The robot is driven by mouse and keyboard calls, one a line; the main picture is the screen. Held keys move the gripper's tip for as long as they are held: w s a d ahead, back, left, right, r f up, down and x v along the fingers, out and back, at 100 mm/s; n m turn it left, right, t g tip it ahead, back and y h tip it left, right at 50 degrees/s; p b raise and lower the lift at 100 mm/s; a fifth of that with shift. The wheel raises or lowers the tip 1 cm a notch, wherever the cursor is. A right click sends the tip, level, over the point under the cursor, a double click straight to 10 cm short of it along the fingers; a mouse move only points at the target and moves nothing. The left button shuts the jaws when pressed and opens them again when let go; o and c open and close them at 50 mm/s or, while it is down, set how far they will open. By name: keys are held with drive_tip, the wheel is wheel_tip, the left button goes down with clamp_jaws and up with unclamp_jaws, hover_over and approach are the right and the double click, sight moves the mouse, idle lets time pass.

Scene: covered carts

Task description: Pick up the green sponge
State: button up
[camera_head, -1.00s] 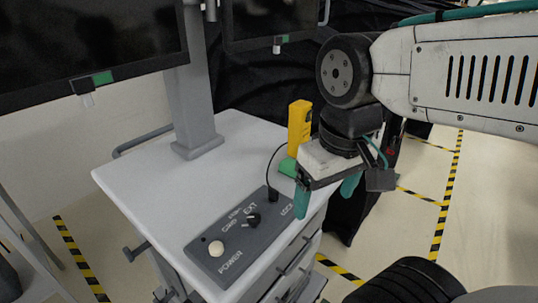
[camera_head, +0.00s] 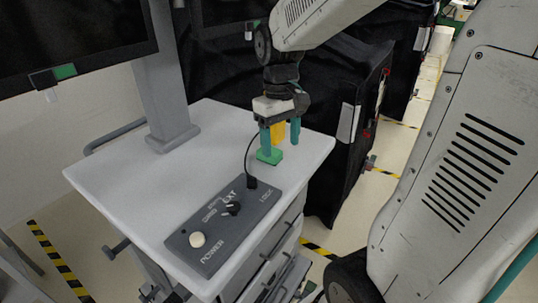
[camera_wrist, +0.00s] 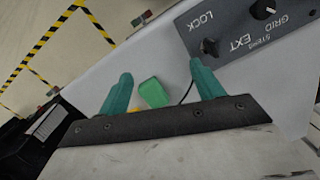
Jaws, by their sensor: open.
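The green sponge (camera_head: 272,157) is a small block on the white cart top near its right side. My gripper (camera_head: 280,148) hangs over that side of the cart with its two teal fingers pointing down. One finger overlaps the sponge in the head view, hiding part of it. In the wrist view the sponge (camera_wrist: 154,93) shows between the two spread fingers of my gripper (camera_wrist: 161,69), nearer the left one, with nothing gripped. I cannot tell the exact height of the fingertips above the cart top.
A yellow device (camera_head: 278,134) stands just behind the fingers, partly hidden. A grey control panel (camera_head: 222,225) with knobs and a black cable lies in front on the cart top (camera_head: 120,185). A monitor post (camera_head: 160,80) rises at the back. A black-covered cart (camera_head: 340,165) stands to the right.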

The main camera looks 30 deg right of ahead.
drive_tip(key=w+d+n, duration=0.1)
drive_tip(key=w, duration=0.1)
drive_tip(key=w+d+n, duration=0.1)
drive_tip(key=w, duration=0.2)
drive_tip(key=w+d, duration=0.1)
drive_tip(key=w, duration=0.1)
drive_tip(key=shift+w+d+f+n+t, duration=0.15)
drive_tip(key=shift+w+f+n+t, duration=0.05)
drive_tip(key=shift+w+n+t, duration=0.2)
drive_tip(key=shift+r+n, duration=0.15)
drive_tip(key=shift+n, duration=0.15)
drive_tip(key=shift+w+f, duration=0.1)
drive_tip(key=shift+f, duration=0.45)
drive_tip(key=f, duration=0.6)
drive_tip(key=shift+a+f, duration=0.2)
drive_tip(key=shift+f, duration=0.2)
drive_tip(key=c, duration=1.1)
drive_tip(key=shift+r, duration=0.15)
drive_tip(key=shift+c, duration=0.2)
